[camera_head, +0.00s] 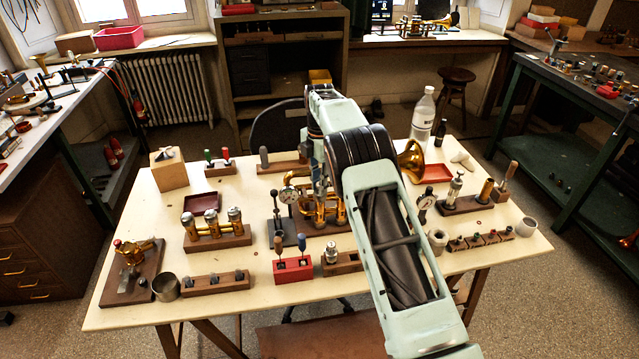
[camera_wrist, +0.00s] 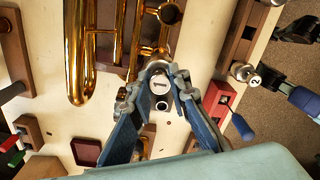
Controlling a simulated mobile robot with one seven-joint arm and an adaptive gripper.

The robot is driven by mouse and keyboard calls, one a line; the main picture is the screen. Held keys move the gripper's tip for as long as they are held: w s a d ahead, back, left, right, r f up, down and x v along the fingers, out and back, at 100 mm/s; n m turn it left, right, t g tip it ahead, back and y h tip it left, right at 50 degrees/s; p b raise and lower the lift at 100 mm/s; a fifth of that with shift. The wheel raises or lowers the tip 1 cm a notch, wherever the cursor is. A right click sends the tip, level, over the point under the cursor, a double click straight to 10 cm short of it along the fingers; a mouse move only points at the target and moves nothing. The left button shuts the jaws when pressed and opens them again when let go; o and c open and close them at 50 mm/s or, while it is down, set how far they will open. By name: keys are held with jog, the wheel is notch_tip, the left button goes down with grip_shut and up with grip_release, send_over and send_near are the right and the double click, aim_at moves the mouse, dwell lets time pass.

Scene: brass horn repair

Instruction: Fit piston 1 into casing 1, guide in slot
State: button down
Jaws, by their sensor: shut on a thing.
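My gripper (camera_wrist: 158,75) is shut on piston 1 (camera_wrist: 160,87), a small silvery cylinder with a "1" on its top, seen from above in the wrist view. The brass horn (camera_wrist: 80,55) lies beside and beneath the fingers, with an open round casing (camera_wrist: 170,13) near the top edge. Which casing the piston is over, whether it has entered, and where its guide and the slot face, I cannot tell. In the head view, my arm partly covers the horn (camera_head: 333,213) on its wooden stand at mid-table; the piston is not distinguishable there.
Piston 2 (camera_wrist: 241,72) stands in a wooden block (camera_head: 347,265) near the table's front. A red tool block (camera_head: 293,270) is left of it. The valve set (camera_head: 215,235) is further left.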

jog(key=shift+f, duration=0.3)
jog(key=c, duration=1.7)
grip_release()
jog(key=shift+r, duration=0.1)
jog(key=shift+c, duration=0.2)
notch_tip(320, 180, up, 12)
